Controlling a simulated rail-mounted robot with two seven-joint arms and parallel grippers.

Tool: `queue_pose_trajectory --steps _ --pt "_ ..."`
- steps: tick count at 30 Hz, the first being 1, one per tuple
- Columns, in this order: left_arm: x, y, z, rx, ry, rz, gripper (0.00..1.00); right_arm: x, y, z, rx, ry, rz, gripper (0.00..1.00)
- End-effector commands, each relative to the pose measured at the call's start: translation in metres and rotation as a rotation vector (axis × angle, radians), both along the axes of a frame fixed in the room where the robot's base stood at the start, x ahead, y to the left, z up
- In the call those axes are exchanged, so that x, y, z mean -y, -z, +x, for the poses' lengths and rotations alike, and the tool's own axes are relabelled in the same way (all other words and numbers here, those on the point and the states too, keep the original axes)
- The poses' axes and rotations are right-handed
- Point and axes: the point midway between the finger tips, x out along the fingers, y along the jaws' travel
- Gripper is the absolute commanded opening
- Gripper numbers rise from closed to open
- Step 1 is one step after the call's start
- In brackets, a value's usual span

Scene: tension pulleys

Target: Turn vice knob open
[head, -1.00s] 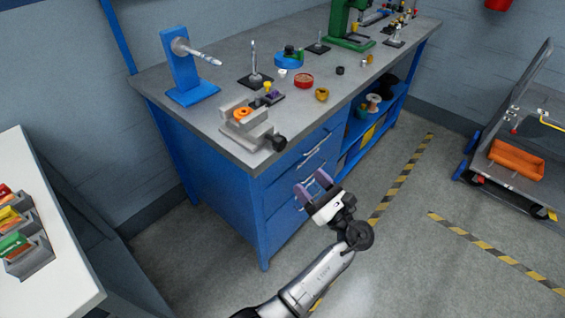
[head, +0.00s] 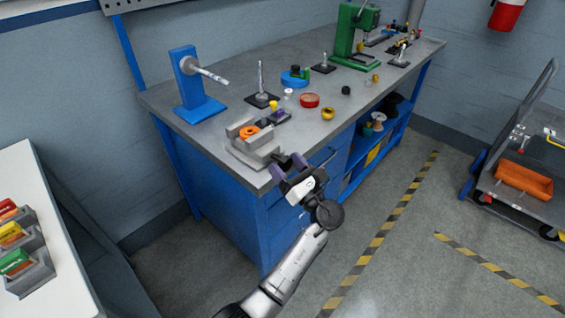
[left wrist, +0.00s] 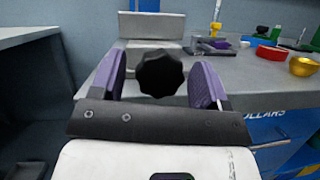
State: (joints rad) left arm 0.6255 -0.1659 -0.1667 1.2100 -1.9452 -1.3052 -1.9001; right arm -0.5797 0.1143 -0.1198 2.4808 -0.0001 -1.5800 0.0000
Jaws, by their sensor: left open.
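The grey vice (head: 255,151) sits at the near corner of the workbench, with an orange ring-shaped part (head: 249,132) at its jaws. Its black lobed knob (left wrist: 161,74) faces the left wrist camera. My left gripper (head: 284,166) is at the bench's front edge, in front of the vice. Its purple fingers (left wrist: 158,64) are open, one on each side of the knob in the left wrist view, with gaps between them and the knob. In the head view the gripper mostly hides the knob. My right gripper is not in view.
The grey workbench top (head: 225,90) holds a blue stand (head: 190,80) at its back left, a red dish (head: 309,100), a yellow cup (head: 327,113) and a green press (head: 352,40). A white table (head: 60,235) with coloured boxes stands at left.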

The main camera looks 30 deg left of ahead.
Motion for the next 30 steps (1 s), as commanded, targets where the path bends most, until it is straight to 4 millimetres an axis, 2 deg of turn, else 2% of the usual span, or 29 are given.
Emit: queue_pose_trajectory --steps 14,27,30 --pt "-0.0058 -0.0033 0.0028 0.0 0.001 0.0 0.69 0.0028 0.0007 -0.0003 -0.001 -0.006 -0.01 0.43" --pt "-0.0055 -0.003 0.0028 0.0 0.002 0.0 0.27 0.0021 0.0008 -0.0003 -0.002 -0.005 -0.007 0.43" --pt "-0.0054 -0.0029 0.0028 0.0 0.002 0.0 0.2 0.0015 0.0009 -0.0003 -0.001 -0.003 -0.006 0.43"
